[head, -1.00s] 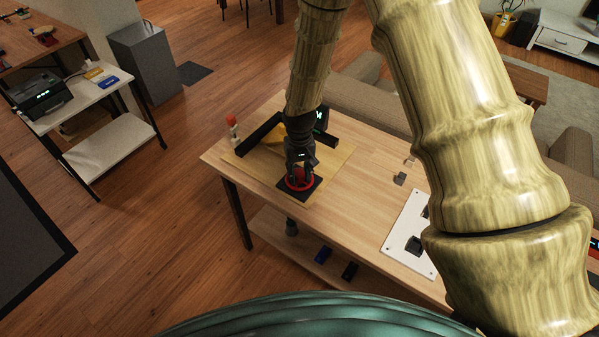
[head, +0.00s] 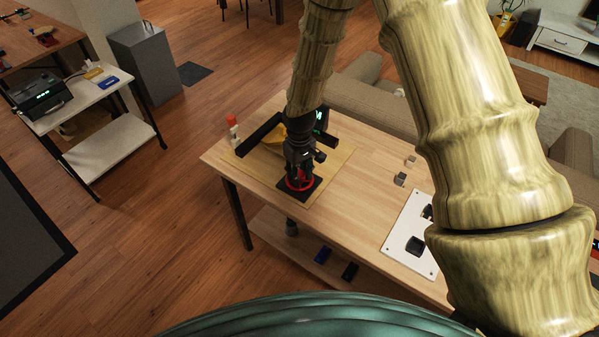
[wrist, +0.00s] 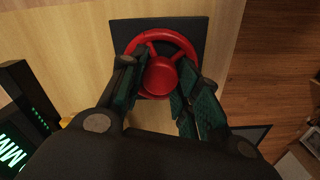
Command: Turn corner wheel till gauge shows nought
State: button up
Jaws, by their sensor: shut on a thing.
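The red wheel (head: 299,181) sits on a black square base (head: 315,187) at the near left corner of the wooden table. It also shows in the wrist view (wrist: 160,75), with a round hub and spokes. My gripper (head: 298,176) points down onto the wheel. In the wrist view its two fingers (wrist: 158,88) are on either side of the hub, shut on the wheel. A dark unit with a lit green display (head: 319,120) stands behind my gripper. In the wrist view green marks show on it (wrist: 12,148), but only partly, and I cannot read a value.
A black bar (head: 258,134) and a red-capped bottle (head: 232,127) stand at the table's left. Small grey blocks (head: 400,179) and a white panel (head: 408,236) lie to the right. The middle of the tabletop is clear.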

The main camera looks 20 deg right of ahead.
aim_at(300, 174)
jog(key=o, duration=1)
notch_tip(300, 174, up, 12)
dwell(0.3)
